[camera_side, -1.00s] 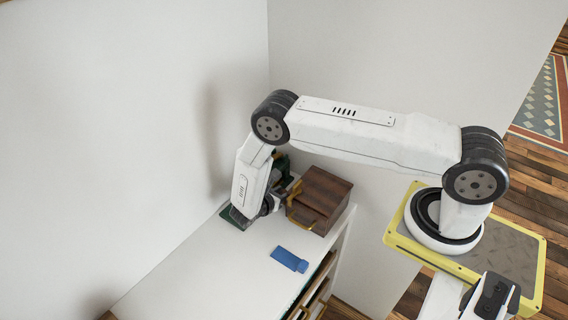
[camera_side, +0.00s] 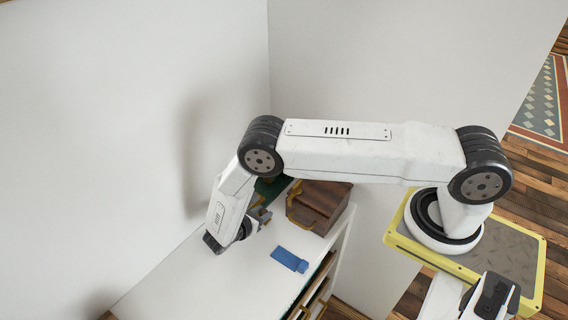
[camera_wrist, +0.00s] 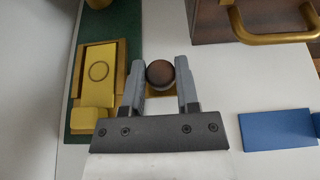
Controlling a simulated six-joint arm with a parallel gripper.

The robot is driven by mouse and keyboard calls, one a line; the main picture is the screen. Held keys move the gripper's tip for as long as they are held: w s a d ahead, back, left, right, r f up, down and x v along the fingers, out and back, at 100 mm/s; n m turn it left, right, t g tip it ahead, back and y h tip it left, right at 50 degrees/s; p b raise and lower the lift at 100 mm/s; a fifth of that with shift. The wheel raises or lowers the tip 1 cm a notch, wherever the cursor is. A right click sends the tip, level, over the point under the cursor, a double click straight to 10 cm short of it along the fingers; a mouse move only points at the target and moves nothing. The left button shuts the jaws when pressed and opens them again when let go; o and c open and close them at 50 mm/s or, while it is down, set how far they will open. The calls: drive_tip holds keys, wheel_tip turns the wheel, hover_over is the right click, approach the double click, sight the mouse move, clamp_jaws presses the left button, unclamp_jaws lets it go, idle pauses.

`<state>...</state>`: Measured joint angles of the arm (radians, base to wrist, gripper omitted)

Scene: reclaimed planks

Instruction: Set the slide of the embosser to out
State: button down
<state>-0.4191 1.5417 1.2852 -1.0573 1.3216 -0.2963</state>
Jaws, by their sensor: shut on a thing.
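The embosser shows in the wrist view as a long green base (camera_wrist: 105,35) with a brass block (camera_wrist: 98,75) marked by a ring. A round brown knob (camera_wrist: 160,74), with a bit of brass under it, stands to the right of the base. My gripper (camera_wrist: 160,80) is shut on this knob, one grey finger on each side. In the side view, my gripper (camera_side: 260,217) is low over the white top, and my arm hides most of the embosser; a green part (camera_side: 272,188) shows behind it. The link between knob and base is not clear.
A brown wooden box (camera_side: 318,203) with a brass handle (camera_wrist: 270,36) stands to the right of the embosser. A blue flat object (camera_side: 289,259) lies on the white cabinet top (camera_side: 220,285). Walls close off the back. The front left of the top is clear.

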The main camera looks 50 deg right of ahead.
drive_tip(key=shift+a, duration=0.5)
drive_tip(key=c, duration=0.6)
unclamp_jaws()
drive_tip(key=shift+v, duration=3.95)
